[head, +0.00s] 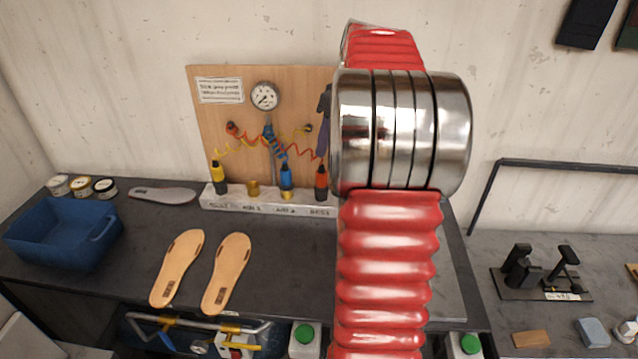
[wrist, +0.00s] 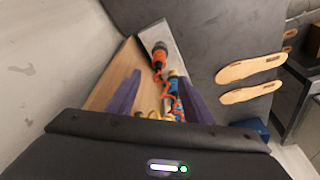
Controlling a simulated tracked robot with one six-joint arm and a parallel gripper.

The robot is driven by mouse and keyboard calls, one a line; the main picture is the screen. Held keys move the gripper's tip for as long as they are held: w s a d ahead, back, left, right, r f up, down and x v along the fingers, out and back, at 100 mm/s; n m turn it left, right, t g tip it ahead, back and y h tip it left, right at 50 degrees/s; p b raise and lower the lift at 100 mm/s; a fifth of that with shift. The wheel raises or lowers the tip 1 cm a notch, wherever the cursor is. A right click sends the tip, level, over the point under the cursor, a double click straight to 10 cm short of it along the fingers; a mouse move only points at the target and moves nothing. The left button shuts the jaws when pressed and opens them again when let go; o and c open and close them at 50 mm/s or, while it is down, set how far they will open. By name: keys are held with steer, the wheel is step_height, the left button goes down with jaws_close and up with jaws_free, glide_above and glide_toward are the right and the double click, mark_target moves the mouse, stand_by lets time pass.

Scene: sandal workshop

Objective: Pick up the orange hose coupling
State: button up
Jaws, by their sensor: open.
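The orange hose coupling (head: 321,177), orange with a dark lower end, stands upright at the right end of a pale block (head: 262,206) on the dark bench. In the wrist view the coupling (wrist: 159,56) shows just beyond and between my fingertips. My gripper (wrist: 160,78) is open, its two purple fingers apart with no coupling in their grasp. In the head view only part of a purple finger (head: 324,112) shows above the coupling, against the board. My red arm hides the rest of the gripper and the block's right end.
A blue coupling (head: 286,175) stands close left of the orange one, a yellow one (head: 217,172) farther left. Coiled hoses cross the wooden board (head: 213,125) behind, below a gauge (head: 265,96). Tan soles (head: 227,272) and a blue bin (head: 62,242) lie on the bench.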

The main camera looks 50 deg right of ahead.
mark_target(322, 171)
steer(key=x, duration=0.7)
steer(key=shift+f, duration=0.15)
steer(key=shift+x, duration=2.65)
steer(key=shift+c, duration=0.4)
jaws_close()
step_height(322, 171, up, 28)
